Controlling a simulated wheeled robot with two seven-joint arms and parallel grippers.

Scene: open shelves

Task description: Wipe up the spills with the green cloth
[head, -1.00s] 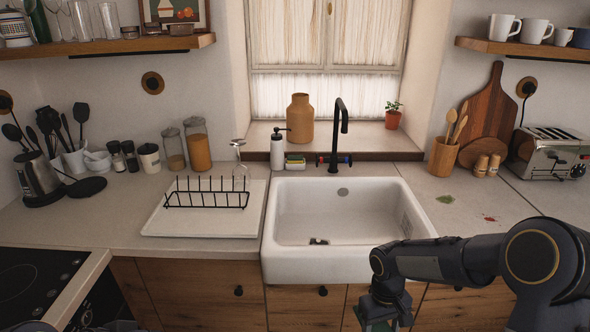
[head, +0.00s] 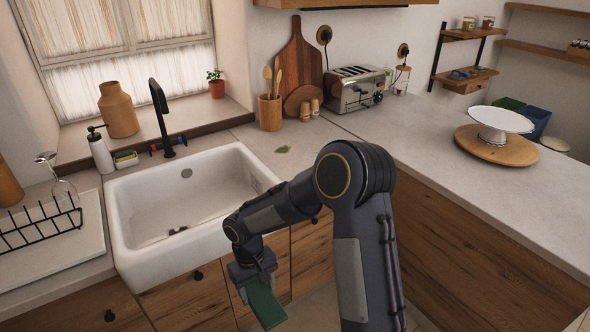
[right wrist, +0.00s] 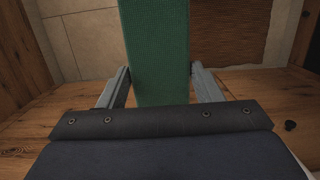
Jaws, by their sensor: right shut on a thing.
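My right gripper (head: 250,288) hangs low in front of the wooden cabinet doors, below the counter edge. It is shut on the green cloth (head: 267,306), which hangs below the fingers. In the right wrist view the cloth (right wrist: 155,45) runs straight out between the two fingers of the gripper (right wrist: 160,86). A small green spill (head: 283,150) lies on the counter right of the sink, beyond my arm and apart from the cloth. The red spill seen earlier is not visible now; my arm covers part of that counter. My left gripper is not in view.
The white sink (head: 190,200) with a black faucet (head: 160,110) is left of the green spill. A utensil pot (head: 270,112) and toaster (head: 355,88) stand behind it. A cake stand (head: 499,125) is on the right counter, which is otherwise largely clear.

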